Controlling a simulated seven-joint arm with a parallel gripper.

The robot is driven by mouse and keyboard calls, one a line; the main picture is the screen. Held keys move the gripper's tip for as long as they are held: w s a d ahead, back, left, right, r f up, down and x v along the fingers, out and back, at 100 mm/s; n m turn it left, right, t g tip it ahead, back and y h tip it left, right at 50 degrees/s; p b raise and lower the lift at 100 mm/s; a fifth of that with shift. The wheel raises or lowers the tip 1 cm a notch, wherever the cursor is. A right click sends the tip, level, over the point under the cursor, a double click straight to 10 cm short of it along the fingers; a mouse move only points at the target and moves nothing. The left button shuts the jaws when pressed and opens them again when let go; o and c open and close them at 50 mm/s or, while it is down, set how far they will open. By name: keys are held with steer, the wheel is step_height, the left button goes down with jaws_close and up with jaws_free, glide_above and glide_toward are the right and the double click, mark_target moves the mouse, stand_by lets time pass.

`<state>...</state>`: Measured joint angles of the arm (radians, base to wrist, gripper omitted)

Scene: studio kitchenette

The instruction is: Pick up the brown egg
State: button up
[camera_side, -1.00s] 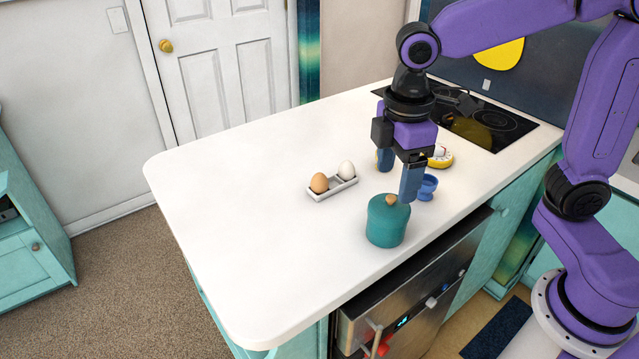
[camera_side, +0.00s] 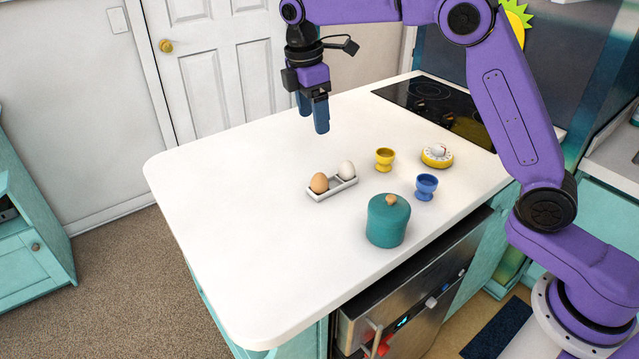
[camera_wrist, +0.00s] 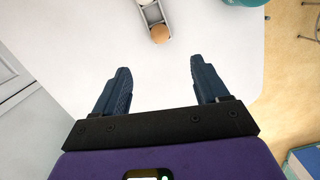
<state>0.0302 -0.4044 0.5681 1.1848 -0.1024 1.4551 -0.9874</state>
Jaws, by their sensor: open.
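A white egg (camera_side: 346,170) sits in the tray's other end. My gripper (camera_side: 312,118) is open and empty, above the counter and behind the tray in the side view. In the wrist view my gripper (camera_wrist: 158,82) has its fingers apart with bare counter between them.
A black cooktop (camera_side: 440,108) lies at the back right. The counter's left part is clear.

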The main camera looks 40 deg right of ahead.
glide_above(318, 174)
steer(key=f, duration=1)
steer(key=shift+s+f, duration=0.15)
steer(key=shift+s, duration=0.05)
steer(key=shift+w+d+f, duration=0.1)
steer(key=shift+f, duration=3.1)
steer(key=shift+c, duration=0.3)
steer(key=c, duration=1.1)
steer(key=shift+r, duration=0.1)
